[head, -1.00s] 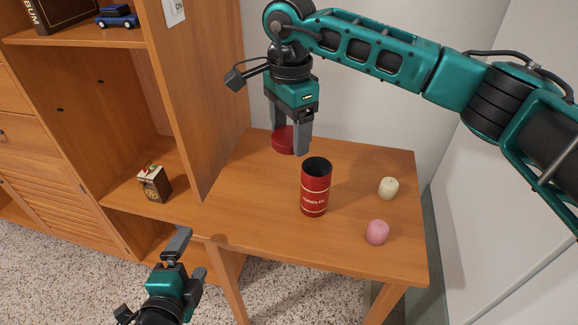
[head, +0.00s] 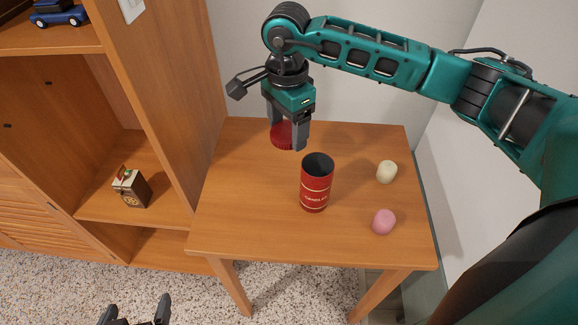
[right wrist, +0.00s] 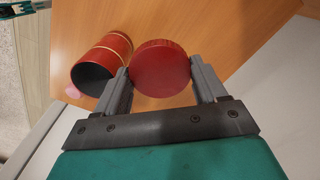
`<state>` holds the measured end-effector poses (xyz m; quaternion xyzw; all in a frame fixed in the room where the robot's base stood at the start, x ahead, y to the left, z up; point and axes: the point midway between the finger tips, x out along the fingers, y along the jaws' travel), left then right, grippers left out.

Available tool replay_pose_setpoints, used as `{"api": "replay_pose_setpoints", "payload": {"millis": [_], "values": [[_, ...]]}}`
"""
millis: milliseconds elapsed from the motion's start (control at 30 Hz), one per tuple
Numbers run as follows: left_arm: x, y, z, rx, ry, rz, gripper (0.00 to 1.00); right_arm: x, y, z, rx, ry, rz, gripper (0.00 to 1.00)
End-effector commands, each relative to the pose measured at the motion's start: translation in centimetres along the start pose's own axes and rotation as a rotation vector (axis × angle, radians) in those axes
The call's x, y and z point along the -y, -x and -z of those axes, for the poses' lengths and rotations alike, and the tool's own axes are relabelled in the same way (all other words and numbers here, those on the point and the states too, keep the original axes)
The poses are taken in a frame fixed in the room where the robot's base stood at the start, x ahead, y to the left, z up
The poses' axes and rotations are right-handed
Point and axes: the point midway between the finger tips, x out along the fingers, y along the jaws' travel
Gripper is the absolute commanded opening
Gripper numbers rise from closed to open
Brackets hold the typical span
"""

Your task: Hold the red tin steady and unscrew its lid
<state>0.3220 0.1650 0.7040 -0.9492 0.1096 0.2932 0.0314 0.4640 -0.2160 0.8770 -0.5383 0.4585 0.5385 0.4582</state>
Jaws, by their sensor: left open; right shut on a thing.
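The red tin (head: 316,188) stands upright on the wooden table, its top open and dark inside. It also shows in the right wrist view (right wrist: 103,58). The red lid (head: 281,135) is off the tin, behind it and to its left. My right gripper (head: 287,142) is shut on the lid, which shows between its fingers in the right wrist view (right wrist: 160,68). Whether the lid touches the table is hard to tell. My left gripper (head: 136,310) is open and empty at the bottom edge of the head view, low in front of the table and away from the tin.
A cream candle (head: 386,172) and a pink candle (head: 384,221) stand on the table (head: 250,225), right of the tin. A wooden shelf unit at left holds a small box (head: 131,187) and a blue toy car (head: 60,13). The table's front left is clear.

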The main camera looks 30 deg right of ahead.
Motion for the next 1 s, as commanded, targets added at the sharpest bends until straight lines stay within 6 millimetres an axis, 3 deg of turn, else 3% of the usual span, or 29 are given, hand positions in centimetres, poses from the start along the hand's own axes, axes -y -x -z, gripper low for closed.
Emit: {"api": "replay_pose_setpoints", "payload": {"millis": [100,300,533,767,1000], "values": [[-0.1,-0.2,-0.1,-0.001,-0.001,-0.003,0.98,-0.1,-3.5,-0.1,0.001,0.001,-0.005,0.34],[-0.2,-0.3,-0.1,-0.001,-0.001,-0.005,0.98,0.0,-7.2,-0.1,0.001,0.001,-0.002,0.34],[-0.2,-0.4,-0.2,0.0,0.0,-0.006,0.98,0.0,-8.8,-0.1,0.001,0.001,-0.001,0.34],[-0.3,-0.6,-0.4,0.001,0.001,-0.009,0.98,0.0,-12.1,-0.1,0.001,0.001,-0.002,0.34],[-0.5,-0.5,-0.2,-0.001,0.001,-0.012,0.98,0.1,-12.3,0.0,0.001,0.001,0.002,0.34]]}}
